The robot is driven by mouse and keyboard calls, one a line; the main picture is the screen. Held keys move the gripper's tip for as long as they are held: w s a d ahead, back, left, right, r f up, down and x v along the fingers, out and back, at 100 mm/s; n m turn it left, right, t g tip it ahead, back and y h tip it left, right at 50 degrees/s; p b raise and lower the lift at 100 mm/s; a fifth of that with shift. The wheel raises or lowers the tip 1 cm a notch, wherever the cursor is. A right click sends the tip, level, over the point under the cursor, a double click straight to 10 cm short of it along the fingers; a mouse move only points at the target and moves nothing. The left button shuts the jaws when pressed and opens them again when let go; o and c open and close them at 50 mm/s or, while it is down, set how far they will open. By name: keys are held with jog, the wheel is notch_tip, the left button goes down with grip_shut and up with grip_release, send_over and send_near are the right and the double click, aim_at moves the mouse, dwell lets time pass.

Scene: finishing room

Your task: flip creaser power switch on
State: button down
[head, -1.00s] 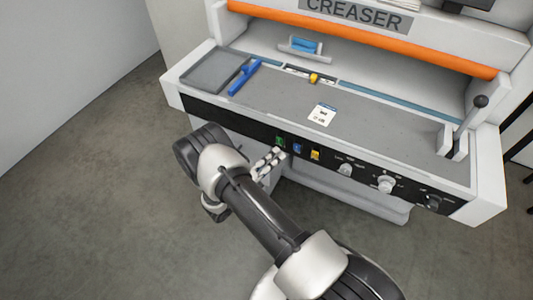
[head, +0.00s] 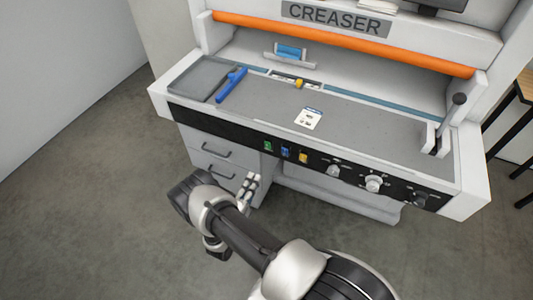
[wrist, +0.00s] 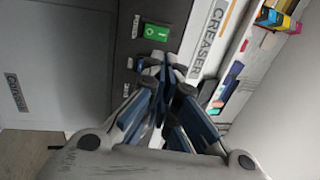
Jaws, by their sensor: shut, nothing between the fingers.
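The creaser (head: 340,19) fills the upper part of the head view, with a black control strip along its front edge. A green switch (head: 268,146) sits on that strip, left of a blue and a yellow one. The green switch also shows in the wrist view (wrist: 156,33), beside a label that appears to read POWER. Which way it is set is too small to tell. My gripper (head: 250,182) is shut and empty, below and in front of the green switch, apart from it in the head view. In the wrist view its fingertips (wrist: 158,62) show close to the switch in the picture.
Blue (head: 286,152) and yellow (head: 303,158) switches and several knobs (head: 373,184) continue along the strip. Drawers (head: 213,155) lie below it at left. The worktop holds a blue tool (head: 231,85) and a white card (head: 308,118). The floor at left is clear.

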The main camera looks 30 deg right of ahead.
aim_at(270, 146)
jog(key=b+x, duration=0.1)
jog(key=x, duration=1.1)
jog(key=shift+w+d+b, duration=0.1)
jog(key=shift+d+b, duration=0.05)
jog(key=shift+b, duration=0.25)
jog(key=shift+w+d+r+y+p, duration=0.2)
jog(key=shift+d+r+y+p, duration=0.05)
jog(key=shift+r+y+p, duration=0.25)
jog(key=shift+g+p, duration=0.3)
jog(key=shift+g, duration=0.1)
jog(key=shift+f, duration=0.2)
jog(key=shift+s+a, duration=0.1)
jog(key=shift+a, duration=0.15)
jog(key=s+a+r+p, duration=0.2)
jog(key=s+a+r, duration=0.1)
jog(key=s+a, duration=0.5)
jog(key=shift+a, duration=1.15)
jog(key=shift+s, duration=0.1)
